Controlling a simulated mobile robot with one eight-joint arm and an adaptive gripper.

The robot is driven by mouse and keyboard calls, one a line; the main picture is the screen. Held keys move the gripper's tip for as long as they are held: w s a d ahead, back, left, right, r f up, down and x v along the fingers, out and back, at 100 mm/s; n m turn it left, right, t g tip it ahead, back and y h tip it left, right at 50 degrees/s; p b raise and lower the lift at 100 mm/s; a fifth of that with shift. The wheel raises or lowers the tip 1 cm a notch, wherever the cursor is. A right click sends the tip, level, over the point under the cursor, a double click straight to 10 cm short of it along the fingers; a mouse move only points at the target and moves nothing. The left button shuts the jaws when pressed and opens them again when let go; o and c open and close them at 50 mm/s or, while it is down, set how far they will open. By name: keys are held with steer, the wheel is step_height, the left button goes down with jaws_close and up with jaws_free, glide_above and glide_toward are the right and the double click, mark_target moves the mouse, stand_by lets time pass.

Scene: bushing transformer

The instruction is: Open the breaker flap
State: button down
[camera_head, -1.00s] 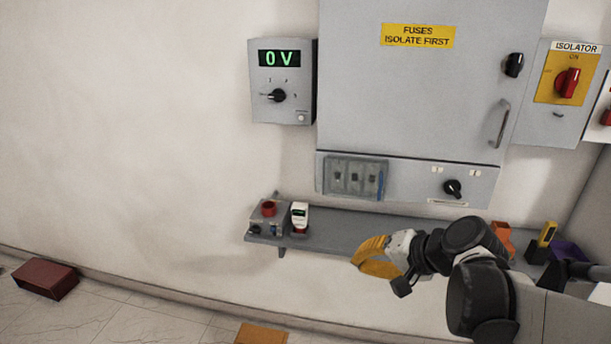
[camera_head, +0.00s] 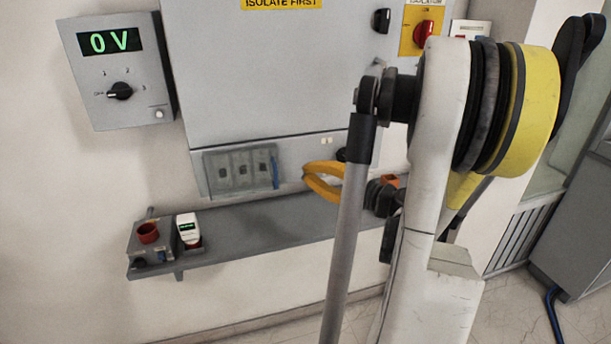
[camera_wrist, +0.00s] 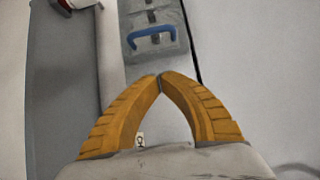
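The breaker flap (camera_head: 222,176) is a grey see-through cover low on the grey cabinet, with several dark breaker switches behind it. It looks closed. Its blue handle (camera_head: 275,172) stands upright along the right edge. In the wrist view the flap (camera_wrist: 130,20) is at the top, with the blue handle (camera_wrist: 152,36) just beyond my fingertips. My gripper (camera_head: 306,180) is to the right of the flap, apart from the handle. In the wrist view my gripper's (camera_wrist: 160,76) yellow fingers meet at the tips, with nothing between them.
A grey shelf (camera_head: 240,228) runs below the cabinet (camera_head: 250,70). It carries a box with a red button (camera_head: 147,233) and a white meter (camera_head: 188,229). A unit reading 0 V (camera_head: 118,75) hangs at left. My arm hides much of the right side.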

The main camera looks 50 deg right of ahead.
mark_target(288, 168)
steer(key=w, duration=0.3)
steer(key=w+a+b, duration=0.1)
steer(key=w, duration=0.2)
steer(key=shift+a+f+b, duration=0.2)
steer(key=shift+b, duration=0.1)
steer(key=shift+s+a+r+b, duration=0.15)
steer(key=shift+s+a, duration=0.2)
steer(key=shift+a, duration=0.35)
steer(key=shift+s+a+b, duration=0.15)
steer(key=shift+s+a, duration=0.15)
steer(key=shift+a, duration=0.4)
steer(key=shift+s, duration=0.1)
